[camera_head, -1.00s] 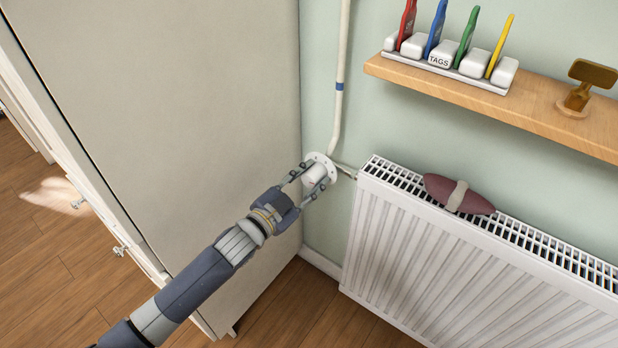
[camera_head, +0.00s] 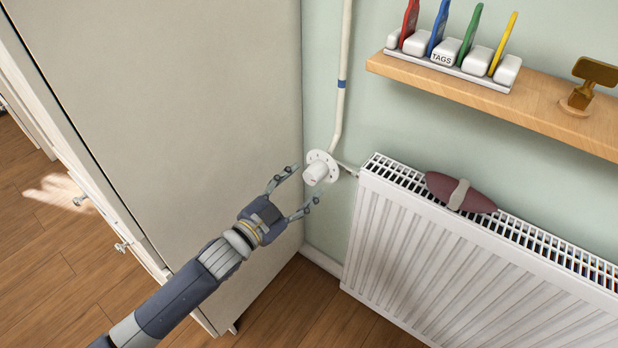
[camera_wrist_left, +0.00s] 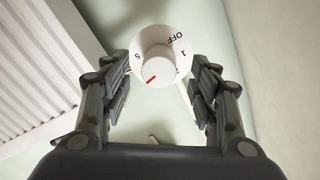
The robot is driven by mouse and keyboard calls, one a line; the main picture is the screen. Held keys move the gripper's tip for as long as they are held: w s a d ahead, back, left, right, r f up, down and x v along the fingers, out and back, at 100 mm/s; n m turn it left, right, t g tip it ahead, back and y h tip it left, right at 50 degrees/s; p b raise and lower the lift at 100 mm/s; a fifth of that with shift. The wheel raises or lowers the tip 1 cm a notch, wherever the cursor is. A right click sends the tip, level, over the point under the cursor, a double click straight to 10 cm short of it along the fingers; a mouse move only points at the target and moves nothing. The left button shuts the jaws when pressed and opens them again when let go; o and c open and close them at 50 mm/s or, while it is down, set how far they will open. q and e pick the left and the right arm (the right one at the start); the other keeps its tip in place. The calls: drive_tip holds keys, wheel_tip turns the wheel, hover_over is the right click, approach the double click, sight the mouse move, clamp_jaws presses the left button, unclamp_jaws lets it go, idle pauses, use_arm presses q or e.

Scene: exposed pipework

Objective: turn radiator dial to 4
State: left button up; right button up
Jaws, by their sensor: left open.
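The white radiator dial (camera_head: 315,173) sits on a round white plate at the pipe, left of the radiator. In the left wrist view the dial (camera_wrist_left: 156,55) faces me, with OFF at upper right, 1 and a partly hidden 2 at right, and 5 at left. Its red mark (camera_wrist_left: 151,79) points to the lower left, below the 5; the numerals there are not visible. My left gripper (camera_head: 303,186) is open, its fingers spread just short of the dial's two sides, not touching it. My right gripper is not in view.
The white radiator (camera_head: 440,265) stands right of the dial with a dark red wrapped object (camera_head: 445,189) on top. A tall beige cabinet (camera_head: 190,120) is close on the left. A white pipe (camera_head: 343,110) rises above. A wooden shelf (camera_head: 540,112) holds colored tags and a brass piece.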

use_arm(q)
drive_tip(key=v, duration=0.8)
drive_tip(key=shift+w, duration=0.1)
